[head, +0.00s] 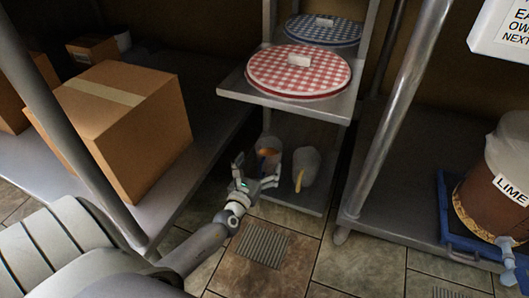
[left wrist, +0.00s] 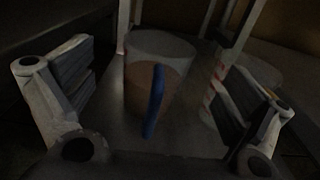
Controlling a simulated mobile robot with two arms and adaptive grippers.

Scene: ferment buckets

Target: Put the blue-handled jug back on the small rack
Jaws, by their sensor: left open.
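The blue-handled jug (head: 269,146) is a clear jug with brown contents, standing on the lower shelf of the small rack (head: 292,196). In the left wrist view the jug (left wrist: 137,88) sits between my open fingers, its blue handle (left wrist: 155,100) facing the camera. My left gripper (head: 257,174) is open at the front of the jug and partly covers it in the head view. I cannot tell whether a finger touches it. My right gripper is not in view.
A yellow-handled jug (head: 308,163) stands close on the right on the same shelf. A red-checked lid (head: 298,71) lies on the shelf above. A rack post (head: 402,95) stands to the right, and a cardboard box (head: 125,125) to the left.

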